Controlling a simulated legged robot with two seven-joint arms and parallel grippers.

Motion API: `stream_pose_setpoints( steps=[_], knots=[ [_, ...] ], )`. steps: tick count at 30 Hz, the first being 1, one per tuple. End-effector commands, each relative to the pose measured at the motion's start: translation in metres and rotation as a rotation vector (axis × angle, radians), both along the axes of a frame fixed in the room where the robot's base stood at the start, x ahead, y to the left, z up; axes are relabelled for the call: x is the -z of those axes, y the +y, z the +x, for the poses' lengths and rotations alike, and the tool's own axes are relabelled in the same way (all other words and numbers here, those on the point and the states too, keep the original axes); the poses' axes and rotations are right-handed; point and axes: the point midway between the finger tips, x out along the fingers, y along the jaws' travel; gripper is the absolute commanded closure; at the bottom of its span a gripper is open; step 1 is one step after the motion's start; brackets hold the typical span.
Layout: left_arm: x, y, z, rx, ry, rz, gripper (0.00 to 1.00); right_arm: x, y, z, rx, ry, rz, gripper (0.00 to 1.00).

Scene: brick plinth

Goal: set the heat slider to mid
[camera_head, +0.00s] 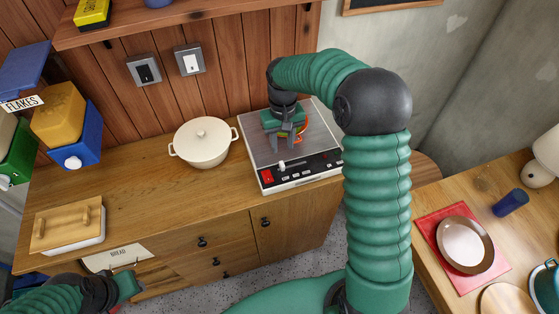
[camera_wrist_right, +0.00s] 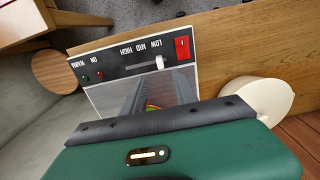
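The hot plate (camera_head: 327,141) is a silver-topped unit with a black front panel on the wooden counter. Its white heat slider knob (camera_head: 282,166) stands at the left end of its slot. In the right wrist view, with the panel upside down, the knob (camera_wrist_right: 160,62) lies by the LOW label; MID and HIGH are further along. My right gripper (camera_head: 284,147) points down above the plate, just behind the knob. Its two fingers (camera_wrist_right: 160,82) are apart with nothing seen between them. My left gripper (camera_head: 130,285) is at the lower left, away from the plate; its fingers are unclear.
A red switch (camera_head: 267,176) sits left of the slider on the panel. A cream pot (camera_head: 202,143) stands left of the hot plate. A bread box (camera_head: 66,228) is on the counter's left. A side table with a plate (camera_head: 466,245) is at the right.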

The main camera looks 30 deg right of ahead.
Motion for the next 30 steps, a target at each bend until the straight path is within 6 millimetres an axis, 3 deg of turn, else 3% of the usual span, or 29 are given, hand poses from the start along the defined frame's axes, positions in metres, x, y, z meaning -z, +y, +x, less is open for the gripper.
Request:
stream_pose_setpoints(
  steps=[3, 10, 15, 22, 30],
  knots=[
    [-0.002, 0.0, 0.0, 0.0, 0.0, 0.0, 0.64, 0.032, 0.001, -0.001, 0.0, 0.006, 0.002, 0.65],
    [-0.005, 0.0, 0.0, 0.0, 0.0, 0.0, 0.64, 0.079, 0.001, -0.002, 0.0, 0.002, 0.001, 0.65],
    [-0.005, 0.0, 0.0, 0.0, 0.0, 0.0, 0.64, 0.093, 0.001, -0.001, 0.0, -0.001, 0.001, 0.65],
    [-0.005, 0.0, 0.0, 0.0, 0.0, 0.0, 0.64, 0.093, 0.0, -0.001, 0.0, -0.002, 0.0, 0.65],
    [-0.005, 0.0, 0.0, 0.0, 0.0, 0.0, 0.64, 0.093, 0.0, -0.001, 0.0, -0.002, 0.0, 1.0]
  ],
)
